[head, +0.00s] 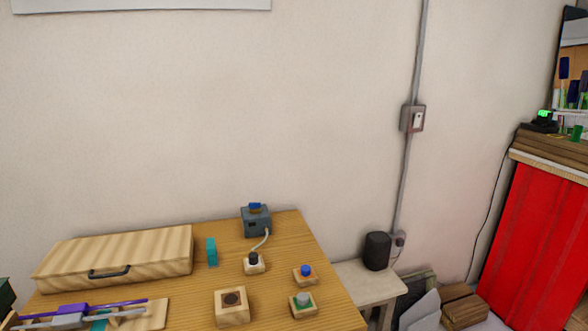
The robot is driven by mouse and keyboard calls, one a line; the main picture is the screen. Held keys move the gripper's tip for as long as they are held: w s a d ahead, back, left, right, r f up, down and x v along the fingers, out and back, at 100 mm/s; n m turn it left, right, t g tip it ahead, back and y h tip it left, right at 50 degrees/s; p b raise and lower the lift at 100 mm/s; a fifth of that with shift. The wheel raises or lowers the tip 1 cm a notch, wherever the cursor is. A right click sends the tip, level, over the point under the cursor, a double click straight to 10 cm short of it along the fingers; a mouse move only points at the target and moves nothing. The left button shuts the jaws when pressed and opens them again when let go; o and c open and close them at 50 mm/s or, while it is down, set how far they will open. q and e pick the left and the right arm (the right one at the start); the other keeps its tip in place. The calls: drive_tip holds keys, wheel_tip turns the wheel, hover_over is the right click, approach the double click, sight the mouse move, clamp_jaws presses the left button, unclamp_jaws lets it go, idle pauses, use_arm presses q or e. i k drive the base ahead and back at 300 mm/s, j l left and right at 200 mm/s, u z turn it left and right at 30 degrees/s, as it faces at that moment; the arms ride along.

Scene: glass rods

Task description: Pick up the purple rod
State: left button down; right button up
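The purple rod (125,303) lies at the lower left of the head view, on or just above a light wooden board (154,315) on the table. It is long and thin, with a thicker purple block-like part near its left half. A grey rod (110,315) of similar form lies just in front of it, roughly parallel. A bit of teal shows below them, partly cut off by the lower edge. Neither of my grippers is in view.
The wooden table (200,290) also bears a closed wooden case (120,253), a teal block (211,252), a grey-blue device (256,221) with a cable, and several small wooden blocks with knobs or a dark round spot. A low side table (365,285) with a black cylinder stands to the right.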

sight(83, 307)
drive_tip(key=u, duration=1.5)
drive_tip(key=i+j+z, duration=0.15)
drive_tip(key=j+z, duration=0.15)
drive_tip(key=j, duration=0.25)
drive_tip(key=i+j+z, duration=0.1)
drive_tip(key=j+z, duration=0.2)
drive_tip(key=j, duration=0.3)
drive_tip(key=j+z, duration=0.3)
drive_tip(key=j, duration=0.3)
